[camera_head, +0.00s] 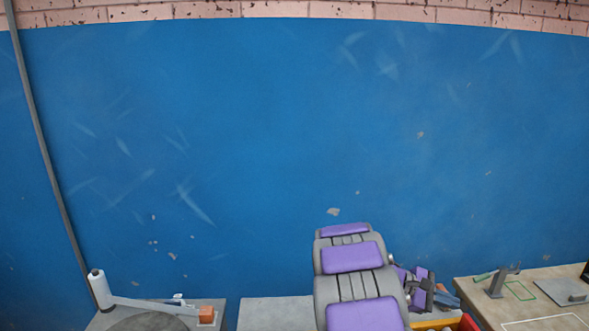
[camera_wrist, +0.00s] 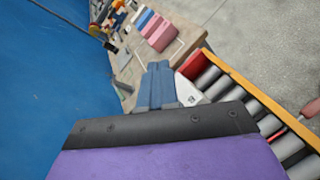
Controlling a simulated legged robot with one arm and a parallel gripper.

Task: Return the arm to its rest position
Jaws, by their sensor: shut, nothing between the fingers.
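My gripper (camera_wrist: 158,67) shows in the wrist view as two blue-grey fingers side by side, shut with nothing between them. It points away over a roller conveyor and the edge of a table. In the head view my gripper (camera_head: 455,303) is small at the lower right, beside my grey and purple arm, which rises in the lower middle. My arm hides part of what lies behind it.
A roller conveyor (camera_wrist: 262,101) with a yellow rail runs close by. A right-hand table (camera_head: 470,289) bears a grey stand (camera_head: 496,284) and a grey plate (camera_head: 565,291). A left bench (camera_head: 220,316) bears a grey disc (camera_head: 150,323) and an orange block (camera_head: 206,315). A blue wall (camera_head: 250,140) stands behind.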

